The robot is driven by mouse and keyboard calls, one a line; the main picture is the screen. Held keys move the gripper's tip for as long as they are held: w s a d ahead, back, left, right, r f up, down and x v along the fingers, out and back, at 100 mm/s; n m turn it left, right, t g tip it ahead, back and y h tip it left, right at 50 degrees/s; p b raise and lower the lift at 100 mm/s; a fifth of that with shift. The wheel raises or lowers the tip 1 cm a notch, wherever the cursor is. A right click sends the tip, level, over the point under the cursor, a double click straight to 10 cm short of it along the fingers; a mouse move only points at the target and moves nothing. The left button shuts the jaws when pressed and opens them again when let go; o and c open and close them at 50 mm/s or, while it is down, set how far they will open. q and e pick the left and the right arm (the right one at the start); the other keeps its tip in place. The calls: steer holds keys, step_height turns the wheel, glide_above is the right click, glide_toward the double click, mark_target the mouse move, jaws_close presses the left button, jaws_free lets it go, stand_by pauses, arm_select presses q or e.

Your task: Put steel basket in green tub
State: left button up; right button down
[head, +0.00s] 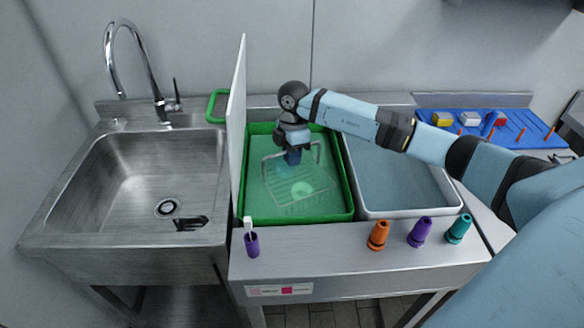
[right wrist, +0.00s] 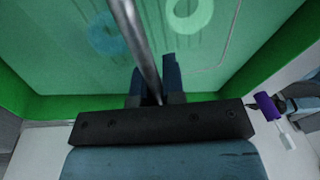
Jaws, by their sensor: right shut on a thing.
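The steel basket (head: 318,148), a wire frame with a raised handle, is inside the green tub (head: 247,180), which holds greenish liquid. Its lower wires look submerged; whether it rests on the bottom I cannot tell. My right gripper (head: 292,158) reaches down over the tub, shut on the basket's handle. In the right wrist view the steel handle bar (right wrist: 138,45) runs between the fingers of my right gripper (right wrist: 155,82). A pale green ring (head: 301,189) shows in the basket area, and a blue ring (right wrist: 106,34) shows in the wrist view. My left gripper is out of view.
A white upright panel (head: 237,130) stands between the tub and the sink (head: 130,185). A grey tub (head: 400,185) adjoins on the right. A blue pegboard (head: 480,125) is at back right.

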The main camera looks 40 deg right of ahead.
glide_above(292, 184)
step_height(292, 184, down, 4)
steer(key=shift+w+f, duration=0.1)
steer(key=shift+f, duration=0.05)
steer(key=c, duration=1.2)
jaws_free()
steer(key=shift+f, duration=0.1)
steer(key=r, duration=0.4)
steer(key=w+d+r, duration=0.1)
steer(key=r, duration=0.7)
steer(key=shift+w+d, duration=0.2)
steer(key=shift+d, duration=0.05)
